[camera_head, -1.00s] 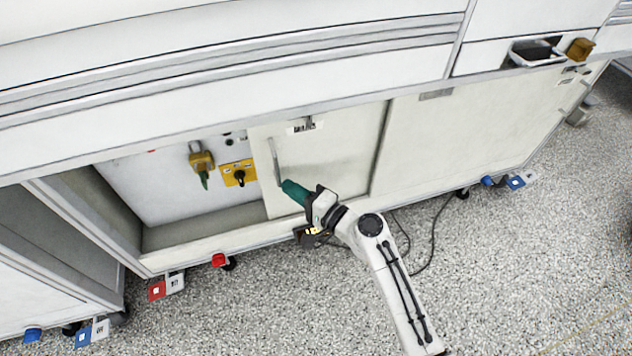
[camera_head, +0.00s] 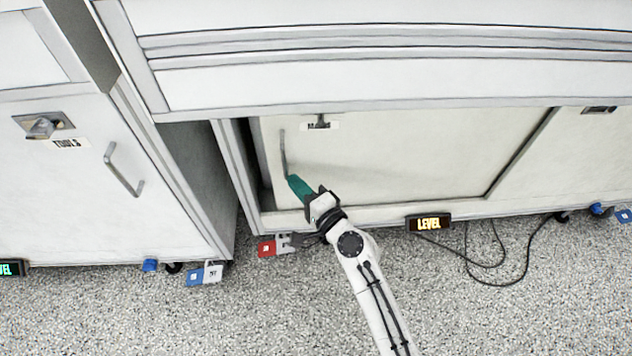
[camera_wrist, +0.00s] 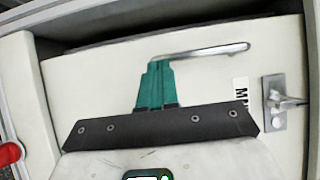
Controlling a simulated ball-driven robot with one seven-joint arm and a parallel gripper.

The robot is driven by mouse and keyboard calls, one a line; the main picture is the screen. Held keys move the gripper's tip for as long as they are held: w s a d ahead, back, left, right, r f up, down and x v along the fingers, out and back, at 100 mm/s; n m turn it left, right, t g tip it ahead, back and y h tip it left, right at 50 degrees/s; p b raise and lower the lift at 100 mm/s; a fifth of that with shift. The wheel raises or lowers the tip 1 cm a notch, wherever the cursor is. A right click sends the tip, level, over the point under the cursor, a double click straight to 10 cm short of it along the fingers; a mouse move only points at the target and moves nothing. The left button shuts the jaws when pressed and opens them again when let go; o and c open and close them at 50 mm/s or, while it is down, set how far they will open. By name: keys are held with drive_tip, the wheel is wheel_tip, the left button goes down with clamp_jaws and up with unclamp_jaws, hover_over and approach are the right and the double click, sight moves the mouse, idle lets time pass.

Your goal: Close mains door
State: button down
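The mains door (camera_head: 400,160) is a pale panel in the cabinet's lower front. A narrow dark gap (camera_head: 252,150) shows between its left edge and the frame post. Its grey bar handle (camera_head: 283,150) is near that left edge and also shows in the wrist view (camera_wrist: 205,50). My gripper (camera_head: 291,180) has its teal fingers together at the handle's lower end, and they appear shut on it. The fingers hide that end in the wrist view. A metal latch (camera_wrist: 278,103) and a partly cut-off label (camera_wrist: 241,92) are on the door.
A TOOLS cabinet (camera_head: 90,170) with its own handle stands at left. A red caster pedal (camera_head: 268,248) lies below the door's left end. A lit LEVEL box (camera_head: 428,223) and black cables (camera_head: 500,265) are below the door. Speckled floor is open in front.

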drive_tip(key=shift+w+a+r, duration=0.1)
drive_tip(key=shift+a, duration=2.5)
